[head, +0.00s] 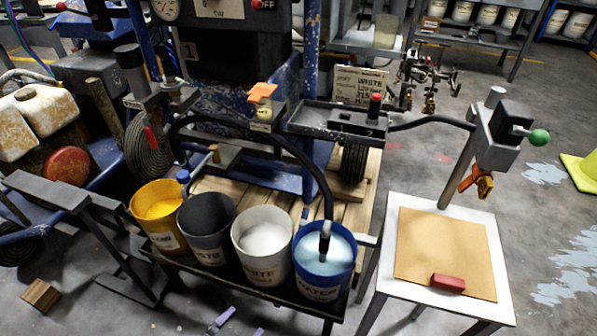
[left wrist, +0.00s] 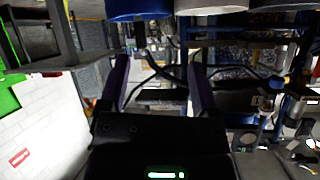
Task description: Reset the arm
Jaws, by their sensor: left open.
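A grey box-shaped head (head: 503,135) on a tilted post stands at the right of the machine. A short lever with a green ball knob (head: 539,137) sticks out of its right side, and an orange trigger-like part (head: 477,181) hangs below it. A black hose joins it from the left. My left gripper (head: 238,328) shows only as purple fingertips at the bottom edge, low in front of the buckets and far from the knob. In the left wrist view its two purple fingers (left wrist: 161,82) stand apart with nothing held between them. My right gripper is not in view.
Yellow, grey, white and blue buckets stand in a row on a dark stand; a hose dips into the blue bucket (head: 323,262). A white table (head: 405,298) with a tan board (head: 448,250) and red block (head: 447,283) stands right. A wooden block (head: 41,295) lies on the floor.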

